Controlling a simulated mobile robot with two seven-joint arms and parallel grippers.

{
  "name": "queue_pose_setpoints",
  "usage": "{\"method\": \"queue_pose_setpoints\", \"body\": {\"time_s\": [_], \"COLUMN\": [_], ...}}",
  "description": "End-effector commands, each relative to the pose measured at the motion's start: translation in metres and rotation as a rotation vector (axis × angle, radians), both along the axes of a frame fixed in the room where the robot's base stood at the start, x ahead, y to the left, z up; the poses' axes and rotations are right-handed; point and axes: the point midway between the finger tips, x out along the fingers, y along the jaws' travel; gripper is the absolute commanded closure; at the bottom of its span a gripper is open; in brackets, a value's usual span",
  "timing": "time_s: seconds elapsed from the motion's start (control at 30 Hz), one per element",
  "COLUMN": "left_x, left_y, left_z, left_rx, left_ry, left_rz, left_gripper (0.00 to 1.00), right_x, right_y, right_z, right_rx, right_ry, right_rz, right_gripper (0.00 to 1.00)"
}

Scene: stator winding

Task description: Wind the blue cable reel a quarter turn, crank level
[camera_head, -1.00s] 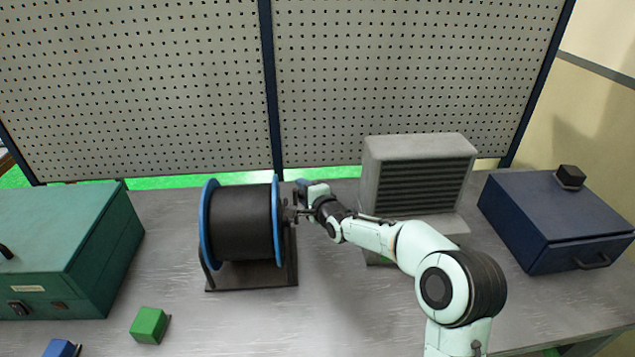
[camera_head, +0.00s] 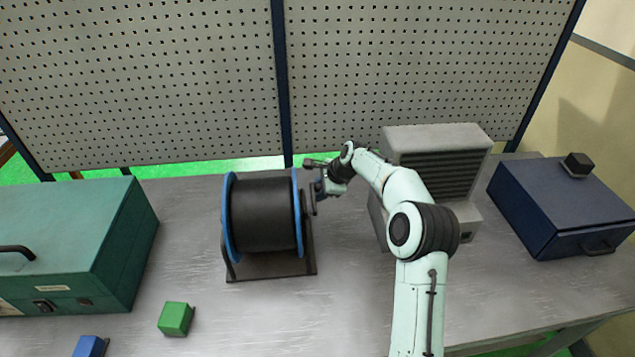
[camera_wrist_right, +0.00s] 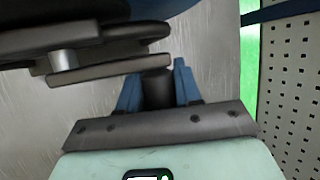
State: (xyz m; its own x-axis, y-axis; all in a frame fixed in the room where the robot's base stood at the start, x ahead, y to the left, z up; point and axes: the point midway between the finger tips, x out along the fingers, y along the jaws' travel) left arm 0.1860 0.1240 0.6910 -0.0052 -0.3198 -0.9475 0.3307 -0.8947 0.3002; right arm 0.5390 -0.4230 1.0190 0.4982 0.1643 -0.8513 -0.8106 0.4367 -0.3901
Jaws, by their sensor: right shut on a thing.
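The cable reel (camera_head: 265,215) is a black drum with blue rims on a dark stand, left of centre in the head view. Its crank arm (camera_head: 308,200) is on the right side of the drum. My right gripper (camera_head: 320,188) is at the crank, just right of the reel. In the right wrist view, the blue fingers of my right gripper (camera_wrist_right: 157,88) are shut around the dark crank handle (camera_wrist_right: 156,88). The crank arm (camera_wrist_right: 110,68) shows beside them there. The reel's side fills the upper left of that view. My left gripper is not in view.
A grey vented box (camera_head: 440,135) stands behind my right arm. A dark blue case (camera_head: 560,215) is at the right and a green case (camera_head: 75,230) at the left. A green block (camera_head: 175,318) and a blue block (camera_head: 90,346) lie at the front left. A pegboard (camera_head: 400,60) stands behind.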

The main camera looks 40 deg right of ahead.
Motion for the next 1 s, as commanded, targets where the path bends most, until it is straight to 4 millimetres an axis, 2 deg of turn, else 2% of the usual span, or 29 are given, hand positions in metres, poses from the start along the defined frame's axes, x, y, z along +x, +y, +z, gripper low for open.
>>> {"method": "queue_pose_setpoints", "body": {"time_s": [0.4, 1.0], "left_x": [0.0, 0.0], "left_y": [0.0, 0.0], "left_z": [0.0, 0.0], "left_rx": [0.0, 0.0], "left_ry": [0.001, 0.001], "left_rz": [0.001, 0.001], "left_gripper": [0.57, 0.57], "right_x": [0.0, -0.002], "right_y": [0.0, 0.0], "right_z": [-0.016, -0.021], "right_rx": [0.098, 0.116], "right_ry": [0.18, 0.217], "right_rz": [0.0, -0.001], "right_gripper": [1.0, 1.0]}}
